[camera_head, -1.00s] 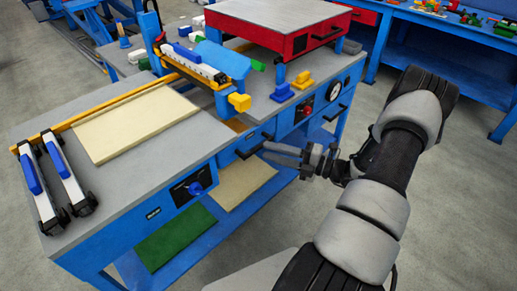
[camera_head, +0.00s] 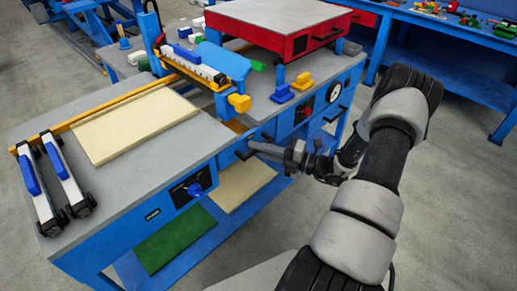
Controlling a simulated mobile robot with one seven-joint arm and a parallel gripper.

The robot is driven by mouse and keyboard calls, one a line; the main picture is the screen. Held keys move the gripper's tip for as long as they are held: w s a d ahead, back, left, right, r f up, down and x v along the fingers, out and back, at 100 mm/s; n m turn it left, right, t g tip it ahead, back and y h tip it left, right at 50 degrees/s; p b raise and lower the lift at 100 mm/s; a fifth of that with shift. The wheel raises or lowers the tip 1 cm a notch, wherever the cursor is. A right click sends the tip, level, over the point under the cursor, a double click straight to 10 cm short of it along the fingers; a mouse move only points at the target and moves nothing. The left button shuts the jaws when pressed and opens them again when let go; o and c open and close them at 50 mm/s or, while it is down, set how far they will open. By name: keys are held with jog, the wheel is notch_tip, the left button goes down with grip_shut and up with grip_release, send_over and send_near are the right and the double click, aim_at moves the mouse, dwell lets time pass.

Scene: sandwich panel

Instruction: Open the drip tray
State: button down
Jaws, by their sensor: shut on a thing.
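The drip tray (camera_head: 257,135) appears to be the blue drawer front in the machine's front side, between the knob panel and the gauge panel. Its black bar handle (camera_head: 243,154) shows only in part, at its left end. My gripper (camera_head: 256,148) reaches in from the right, with its grey fingers at the handle. The fingers are shut on the handle; they hide much of it. The drawer front looks about flush with the machine; any small gap is too small to tell.
A grey worktop (camera_head: 120,180) with a beige panel (camera_head: 135,125) lies left. A control panel with a blue knob (camera_head: 195,189) sits left of the handle. A red press (camera_head: 290,40) stands above. A lower shelf holds green and beige sheets. Floor is free at right.

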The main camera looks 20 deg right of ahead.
jog(key=shift+s, duration=0.1)
jog(key=s+d+p, duration=0.2)
jog(key=s+d, duration=0.1)
jog(key=s, duration=0.7)
jog(key=s+d+p, duration=0.1)
jog(key=s+d, duration=0.3)
jog(key=s, duration=0.6)
jog(key=shift+d+p, duration=0.15)
jog(key=shift+p, duration=0.2)
jog(key=shift+s, duration=0.1)
jog(key=c, duration=1.8)
grip_release()
jog(key=v, duration=1.7)
jog(key=shift+d, duration=0.25)
